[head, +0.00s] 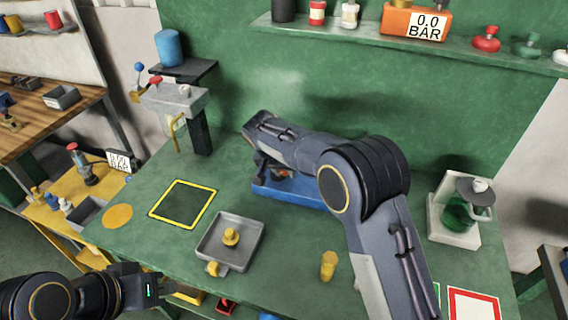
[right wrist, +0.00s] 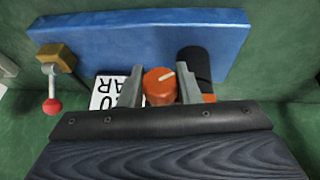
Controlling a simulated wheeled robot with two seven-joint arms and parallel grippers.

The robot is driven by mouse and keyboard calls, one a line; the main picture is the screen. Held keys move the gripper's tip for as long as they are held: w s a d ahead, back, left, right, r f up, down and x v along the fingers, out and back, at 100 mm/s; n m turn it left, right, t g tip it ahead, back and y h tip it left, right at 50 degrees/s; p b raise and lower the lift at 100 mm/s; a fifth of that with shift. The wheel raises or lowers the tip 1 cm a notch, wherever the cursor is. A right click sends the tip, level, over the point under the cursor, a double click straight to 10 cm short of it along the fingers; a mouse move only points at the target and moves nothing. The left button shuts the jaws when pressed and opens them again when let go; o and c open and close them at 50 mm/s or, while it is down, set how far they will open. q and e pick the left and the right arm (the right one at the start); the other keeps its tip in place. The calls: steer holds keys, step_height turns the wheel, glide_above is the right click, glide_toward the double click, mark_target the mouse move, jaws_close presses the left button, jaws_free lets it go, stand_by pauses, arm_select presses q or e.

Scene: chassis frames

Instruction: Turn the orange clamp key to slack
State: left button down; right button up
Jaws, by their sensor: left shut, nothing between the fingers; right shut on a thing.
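The orange clamp key (right wrist: 160,88) is a round orange knob with a pale line on its face, tilted up to the right in the right wrist view. It sits by a blue fixture (right wrist: 150,40), which also shows under my right arm in the head view (head: 300,192). My right gripper (right wrist: 158,92) is shut on the key, one grey finger on each side. In the head view my right gripper (head: 270,170) is mostly hidden by its own arm. My left gripper (head: 152,286) is shut and empty at the lower left.
A white BAR display (right wrist: 107,92) and a lever with a red ball (right wrist: 52,106) are beside the key. A grey tray (head: 213,258) with a yellow piece, a yellow-edged square (head: 155,214) and a yellow piece (head: 328,266) are on the green bench.

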steer(key=shift+n+g+h+p, duration=0.35)
steer(key=shift+h+p, duration=0.5)
steer(key=shift+h, duration=0.35)
steer(key=shift+f, duration=0.1)
steer(key=o, duration=1)
steer(key=b+v, duration=0.1)
steer(key=v, duration=0.7)
